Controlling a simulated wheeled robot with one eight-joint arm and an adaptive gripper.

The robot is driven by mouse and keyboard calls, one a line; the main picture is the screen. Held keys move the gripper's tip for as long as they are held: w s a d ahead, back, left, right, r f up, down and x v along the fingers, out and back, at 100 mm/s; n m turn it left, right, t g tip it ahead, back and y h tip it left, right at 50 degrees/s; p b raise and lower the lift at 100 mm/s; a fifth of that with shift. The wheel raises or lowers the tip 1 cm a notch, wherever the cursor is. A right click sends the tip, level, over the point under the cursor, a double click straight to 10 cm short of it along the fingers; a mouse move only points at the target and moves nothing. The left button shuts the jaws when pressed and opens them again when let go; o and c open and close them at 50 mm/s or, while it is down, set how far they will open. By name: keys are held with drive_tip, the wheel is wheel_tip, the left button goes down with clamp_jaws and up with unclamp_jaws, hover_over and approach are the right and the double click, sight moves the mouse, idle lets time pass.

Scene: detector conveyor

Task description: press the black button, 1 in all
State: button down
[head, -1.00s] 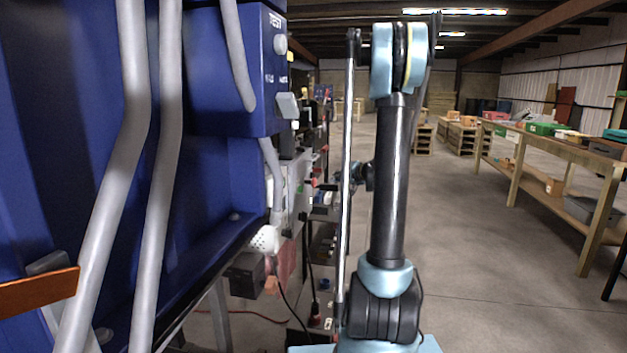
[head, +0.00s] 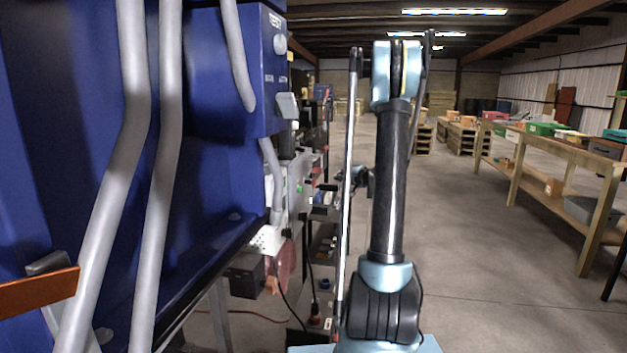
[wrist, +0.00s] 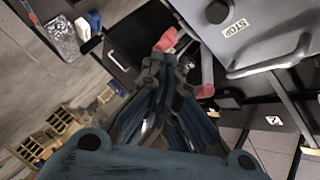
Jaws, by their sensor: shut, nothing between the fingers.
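In the wrist view a round black button (wrist: 217,11) stands on a grey panel (wrist: 262,48) at the upper right, above a label reading STOP. My gripper (wrist: 166,66) is shut and empty in the middle of that view, to the left of and below the button. It looks apart from the button. In the head view my gripper is mostly hidden behind my arm, and I cannot make out the black button there.
In the head view a blue cabinet (head: 225,75) with grey pipes (head: 160,200) fills the left. A long workbench (head: 560,150) stands right, with open floor between.

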drive_tip(key=w+a, duration=0.2)
drive_tip(key=a, duration=0.5)
drive_tip(key=shift+w+a, duration=0.15)
drive_tip(key=shift+a, duration=0.1)
idle(1.4)
drive_tip(key=shift+w+a+r, duration=0.1)
drive_tip(key=shift+a, duration=0.2)
drive_tip(key=shift+w+a, duration=0.15)
drive_tip(key=shift+a, duration=0.35)
idle(0.9)
drive_tip(key=shift+d, duration=0.15)
idle(0.3)
drive_tip(key=shift+s+d, duration=0.3)
drive_tip(key=shift+d, duration=0.45)
drive_tip(key=shift+d, duration=0.1)
drive_tip(key=d, duration=0.1)
drive_tip(key=s+d, duration=0.1)
drive_tip(key=d, duration=0.2)
drive_tip(key=shift+s+d, duration=0.25)
drive_tip(key=shift+d, duration=0.05)
